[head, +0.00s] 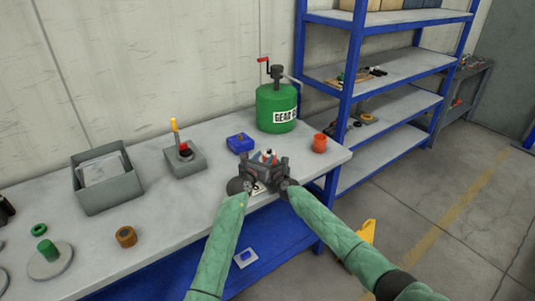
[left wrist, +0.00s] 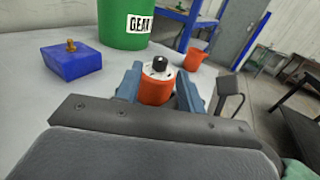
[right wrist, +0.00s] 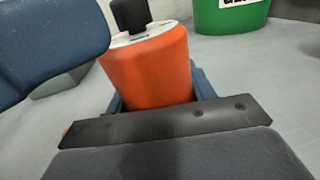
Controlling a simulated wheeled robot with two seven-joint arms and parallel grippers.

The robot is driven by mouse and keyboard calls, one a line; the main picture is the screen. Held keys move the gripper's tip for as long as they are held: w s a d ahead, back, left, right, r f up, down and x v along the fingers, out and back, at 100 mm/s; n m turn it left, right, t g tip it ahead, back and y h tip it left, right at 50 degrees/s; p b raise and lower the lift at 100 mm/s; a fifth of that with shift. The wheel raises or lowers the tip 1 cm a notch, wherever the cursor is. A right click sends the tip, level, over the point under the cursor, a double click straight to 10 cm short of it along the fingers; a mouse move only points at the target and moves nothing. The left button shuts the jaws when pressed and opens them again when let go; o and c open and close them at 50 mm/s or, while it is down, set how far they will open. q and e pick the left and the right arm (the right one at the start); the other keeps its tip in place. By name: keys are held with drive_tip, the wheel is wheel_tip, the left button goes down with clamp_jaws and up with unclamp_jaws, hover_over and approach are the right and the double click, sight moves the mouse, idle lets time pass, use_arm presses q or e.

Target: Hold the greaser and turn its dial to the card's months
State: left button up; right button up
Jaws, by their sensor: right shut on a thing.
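The greaser (left wrist: 155,90) is an orange-red cylinder with a white top and a black dial (left wrist: 160,63). It stands upright between my grippers, and its body also shows large in the right wrist view (right wrist: 150,70). My right gripper (head: 279,165) is shut on the greaser's body. My left gripper (head: 258,168) has its blue fingers apart, one on each side of the greaser in the left wrist view, and the dial stands clear between them. The dial's marks are too small to read. A small pale card-like piece (head: 258,188) shows partly under the grippers, its print unreadable.
A green drum (head: 276,112) with a crank stands behind, beside a blue block (head: 240,143) and an orange cup (head: 320,143). A grey stand (head: 184,160), a grey bin (head: 107,185) and a brown ring (head: 126,237) are to the left. Blue shelving rises at the right.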

use_arm(q)
drive_tip(key=v, duration=0.6)
drive_tip(key=shift+s, duration=0.15)
drive_tip(key=shift+a, duration=0.1)
drive_tip(key=w+a+r+m, duration=0.1)
drive_tip(key=w+a+r, duration=0.4)
drive_tip(key=m+g+h, duration=0.2)
drive_tip(key=g+h, duration=0.3)
drive_tip(key=h, duration=0.1)
approach(267, 151)
drive_tip(key=shift+w+a+f, duration=0.25)
drive_tip(key=shift+w+a, duration=0.15)
drive_tip(key=shift+a, duration=0.2)
drive_tip(key=shift+w+a+f, duration=0.25)
drive_tip(key=shift+w+a, duration=0.2)
drive_tip(key=shift+a, duration=0.15)
drive_tip(key=w+d+m, duration=0.1)
drive_tip(key=d, duration=0.2)
drive_tip(key=w+d+m, duration=0.1)
drive_tip(key=w+d, duration=0.1)
drive_tip(key=d, duration=0.2)
drive_tip(key=w+d+m+h, duration=0.1)
drive_tip(key=w+d, duration=0.1)
drive_tip(key=d, duration=0.2)
drive_tip(key=shift+w+r+g, duration=0.2)
drive_tip(key=shift+w+g, duration=0.05)
drive_tip(key=shift+g, duration=0.15)
